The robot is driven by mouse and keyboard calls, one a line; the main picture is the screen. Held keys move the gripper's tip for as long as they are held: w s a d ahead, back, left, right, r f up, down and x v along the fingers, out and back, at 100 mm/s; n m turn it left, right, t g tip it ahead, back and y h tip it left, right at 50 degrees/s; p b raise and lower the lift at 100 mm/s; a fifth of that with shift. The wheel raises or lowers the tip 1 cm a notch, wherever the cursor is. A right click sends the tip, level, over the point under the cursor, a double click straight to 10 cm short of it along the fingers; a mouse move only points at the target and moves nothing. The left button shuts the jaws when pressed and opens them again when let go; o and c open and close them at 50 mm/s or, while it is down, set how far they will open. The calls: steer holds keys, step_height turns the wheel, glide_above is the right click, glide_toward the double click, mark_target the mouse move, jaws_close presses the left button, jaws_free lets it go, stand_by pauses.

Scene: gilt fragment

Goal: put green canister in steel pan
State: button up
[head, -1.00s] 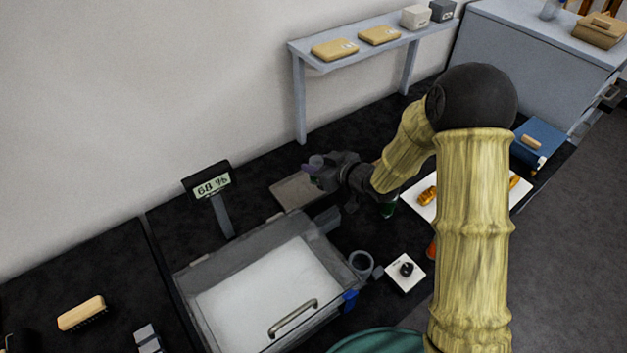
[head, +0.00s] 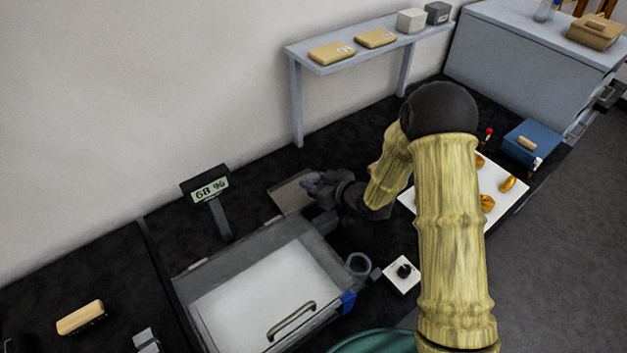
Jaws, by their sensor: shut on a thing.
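My gripper (head: 312,187) is low over the right part of the steel pan (head: 286,195), a shallow grey tray on the black worktop behind the large clear-walled bin. I cannot tell whether that thing touches the pan. No green canister shows clearly now; my arm covers the worktop to the right of the gripper.
The clear-walled bin (head: 188,308) stands in front of the pan, and a display on a post (head: 211,188) to its left. A grey ring (head: 359,263) and a white block with a black knob (head: 403,272) lie right. A shelf (head: 372,50) stands behind.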

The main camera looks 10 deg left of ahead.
steer(key=shift+f, duration=0.2)
steer(key=o, duration=1)
steer(key=shift+c, duration=0.2)
steer(key=shift+r, duration=0.1)
steer(key=shift+r, duration=0.1)
steer(key=b+v, duration=0.2)
steer(key=v, duration=1)
steer(key=shift+w+r, duration=0.1)
